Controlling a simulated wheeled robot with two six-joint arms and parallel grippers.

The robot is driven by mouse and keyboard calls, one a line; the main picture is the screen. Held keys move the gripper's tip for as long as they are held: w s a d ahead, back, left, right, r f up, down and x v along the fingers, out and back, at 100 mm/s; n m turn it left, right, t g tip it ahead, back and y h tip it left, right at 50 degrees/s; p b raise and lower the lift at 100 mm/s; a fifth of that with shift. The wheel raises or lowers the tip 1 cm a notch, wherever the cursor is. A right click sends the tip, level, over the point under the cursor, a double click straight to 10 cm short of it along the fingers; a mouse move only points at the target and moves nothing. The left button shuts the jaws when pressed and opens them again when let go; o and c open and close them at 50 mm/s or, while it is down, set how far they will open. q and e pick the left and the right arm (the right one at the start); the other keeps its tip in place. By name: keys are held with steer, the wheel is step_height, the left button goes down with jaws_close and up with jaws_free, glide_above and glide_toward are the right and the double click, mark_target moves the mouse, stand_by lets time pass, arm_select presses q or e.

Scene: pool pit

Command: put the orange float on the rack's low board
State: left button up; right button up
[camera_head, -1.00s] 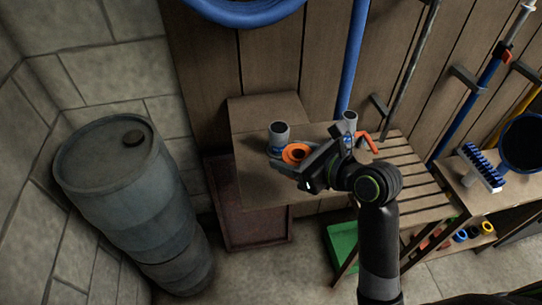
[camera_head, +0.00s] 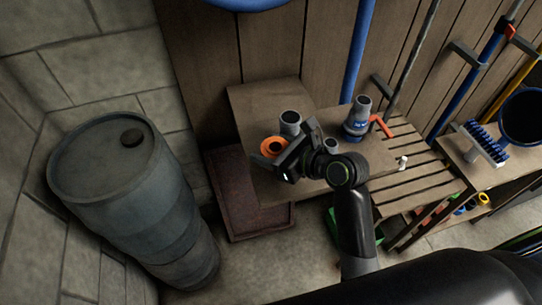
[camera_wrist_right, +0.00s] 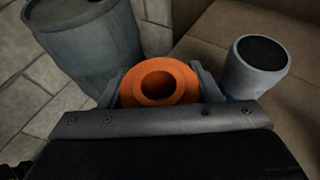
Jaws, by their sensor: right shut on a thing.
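The orange float (camera_head: 273,146) is a ring with a dark hole. My right gripper (camera_head: 281,153) is shut on it, at the left part of a wooden table. In the right wrist view the float (camera_wrist_right: 160,84) sits between the two fingers. A grey cup-like cylinder (camera_head: 290,123) is just behind it; in the wrist view it stands right of the fingers. Whether the float touches the table is unclear. The rack (camera_head: 462,169) at the right has an upper board with a blue brush and a low board, partly hidden, with coloured rings. My left gripper is not in view.
A grey-blue barrel (camera_head: 125,185) stands at the left. On the table (camera_head: 268,100) are a grey fitting with a blue base (camera_head: 358,118), an orange hook-shaped piece (camera_head: 382,124) and a small cup (camera_head: 331,146). A slatted bench (camera_head: 415,178) adjoins it. A reddish tray (camera_head: 262,218) lies below.

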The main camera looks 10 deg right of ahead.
step_height(320, 180, down, 3)
steer(key=shift+f, duration=0.1)
steer(key=o, duration=1)
steer(key=shift+f, duration=0.1)
